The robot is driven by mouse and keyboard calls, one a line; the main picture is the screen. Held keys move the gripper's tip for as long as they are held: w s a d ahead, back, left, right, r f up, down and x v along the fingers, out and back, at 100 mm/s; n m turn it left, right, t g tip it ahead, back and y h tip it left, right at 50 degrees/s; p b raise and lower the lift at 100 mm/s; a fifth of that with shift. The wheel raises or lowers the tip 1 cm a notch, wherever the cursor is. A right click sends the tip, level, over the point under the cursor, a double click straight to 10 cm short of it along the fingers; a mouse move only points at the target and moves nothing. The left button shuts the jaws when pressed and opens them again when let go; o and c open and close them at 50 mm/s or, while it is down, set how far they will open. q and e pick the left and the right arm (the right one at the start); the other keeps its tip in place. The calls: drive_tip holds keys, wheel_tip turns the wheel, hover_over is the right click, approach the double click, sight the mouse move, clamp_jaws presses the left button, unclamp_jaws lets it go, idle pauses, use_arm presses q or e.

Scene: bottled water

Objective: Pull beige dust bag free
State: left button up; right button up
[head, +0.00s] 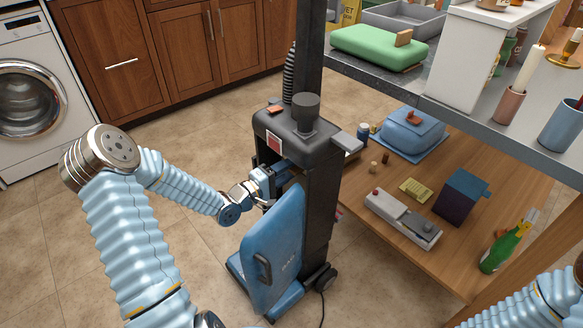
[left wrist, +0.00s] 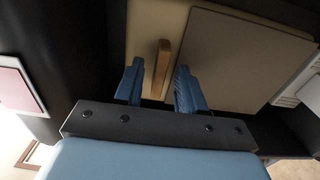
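The upright vacuum cleaner (head: 322,190), black and blue, stands on the floor with its blue front cover (head: 275,258) swung open. My left gripper (head: 266,184) reaches into its dark front cavity. In the left wrist view the beige dust bag (left wrist: 245,55) fills the cavity, with a flat panel and an upright tan tab (left wrist: 162,68). The gripper's two blue fingers (left wrist: 158,82) stand apart on either side of the tab, with gaps on both sides. The bag is hidden in the head view. My right arm shows at bottom right, but its gripper is out of view.
A wooden low shelf (head: 395,235) with a blue covered dish (head: 410,130), a green bottle (head: 507,243) and boxes lies right of the vacuum. A grey upper shelf (head: 470,120) overhangs it. Open tiled floor (head: 180,265) lies left, before a washing machine (head: 35,95) and cabinets.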

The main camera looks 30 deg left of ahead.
use_arm(q)
clamp_jaws()
idle(0.3)
drive_tip(key=shift+s+a, duration=0.1)
drive_tip(key=shift+s, duration=0.05)
drive_tip(key=p+v, duration=0.4)
drive_tip(key=v, duration=1)
drive_tip(key=shift+s, duration=0.35)
idle(1.6)
